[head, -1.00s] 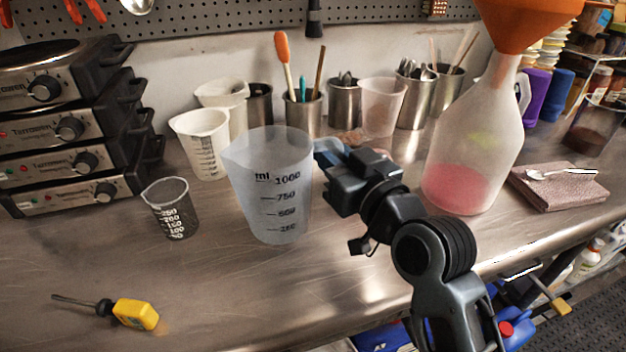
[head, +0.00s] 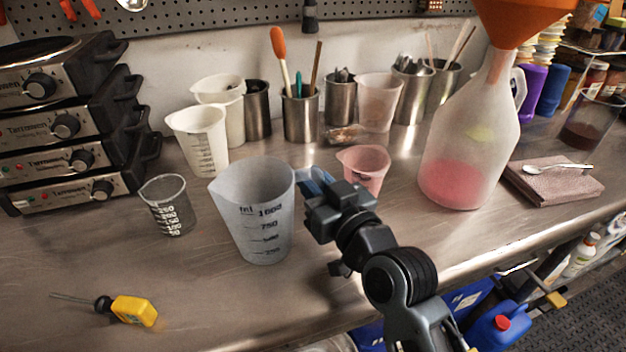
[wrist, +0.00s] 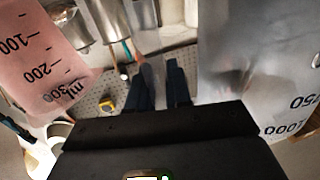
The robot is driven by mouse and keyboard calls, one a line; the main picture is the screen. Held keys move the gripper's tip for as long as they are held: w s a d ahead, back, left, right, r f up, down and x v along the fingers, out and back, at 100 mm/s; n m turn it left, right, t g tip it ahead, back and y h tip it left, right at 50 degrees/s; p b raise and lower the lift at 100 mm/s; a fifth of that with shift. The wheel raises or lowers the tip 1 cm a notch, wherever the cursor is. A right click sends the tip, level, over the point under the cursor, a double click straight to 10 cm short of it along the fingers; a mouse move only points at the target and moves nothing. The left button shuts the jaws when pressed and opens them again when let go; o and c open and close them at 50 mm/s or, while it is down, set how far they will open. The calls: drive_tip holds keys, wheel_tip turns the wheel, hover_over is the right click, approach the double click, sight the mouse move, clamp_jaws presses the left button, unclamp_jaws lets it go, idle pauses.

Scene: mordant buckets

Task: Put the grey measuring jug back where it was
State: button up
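The grey measuring jug (head: 250,215) is large, translucent and blue-grey, with dark ml marks. It stands upright left of my gripper in the head view. It fills the right side of the wrist view (wrist: 245,65). My gripper (head: 312,182) is at the jug's right side near its rim. In the wrist view its two dark fingers (wrist: 162,85) are close together beside the jug. I cannot tell whether the jug's base touches the bench.
A small dark beaker (head: 168,205) stands left of the jug. A pink measuring jug (head: 364,168) stands close behind my gripper, and a large pink-filled jug (head: 465,150) to the right. White jugs (head: 202,138) and metal pots line the back. A screwdriver (head: 133,311) lies front left.

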drive_tip(key=o, duration=0.5)
drive_tip(key=shift+c, duration=0.2)
drive_tip(key=b+v, duration=0.2)
drive_tip(key=v, duration=1)
